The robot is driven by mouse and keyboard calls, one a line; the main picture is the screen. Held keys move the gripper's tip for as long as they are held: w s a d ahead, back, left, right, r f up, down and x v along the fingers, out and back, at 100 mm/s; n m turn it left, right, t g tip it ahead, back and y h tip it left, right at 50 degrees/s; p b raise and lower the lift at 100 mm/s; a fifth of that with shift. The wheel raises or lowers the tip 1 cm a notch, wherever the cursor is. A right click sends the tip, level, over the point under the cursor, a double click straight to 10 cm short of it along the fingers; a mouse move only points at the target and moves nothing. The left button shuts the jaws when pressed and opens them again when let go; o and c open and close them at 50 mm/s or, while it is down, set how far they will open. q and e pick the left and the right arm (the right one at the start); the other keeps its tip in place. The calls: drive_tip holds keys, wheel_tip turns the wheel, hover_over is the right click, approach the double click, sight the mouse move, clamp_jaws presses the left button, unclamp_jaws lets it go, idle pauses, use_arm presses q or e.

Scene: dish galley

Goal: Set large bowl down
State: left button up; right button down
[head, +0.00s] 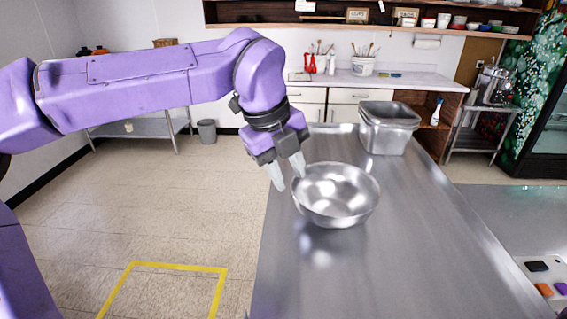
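A large shiny metal bowl (340,197) is upright on the steel table (375,270), close to the table's left edge. It appears to rest on the table top, with a reflection below it. My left gripper (289,180) comes down from the upper left at the bowl's left rim. Its two pale fingers are spread apart with a visible gap between them. The right-hand fingertip is close to the rim; I cannot tell if it touches. My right gripper is not in view.
A deep steel container (388,128) stands at the far end of the table, behind the bowl. The table is clear in front of the bowl. At lower right is a pale tray (548,272) with small coloured items. Open floor lies to the left.

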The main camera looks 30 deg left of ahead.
use_arm(q)
drive_tip(key=shift+v, duration=1.85)
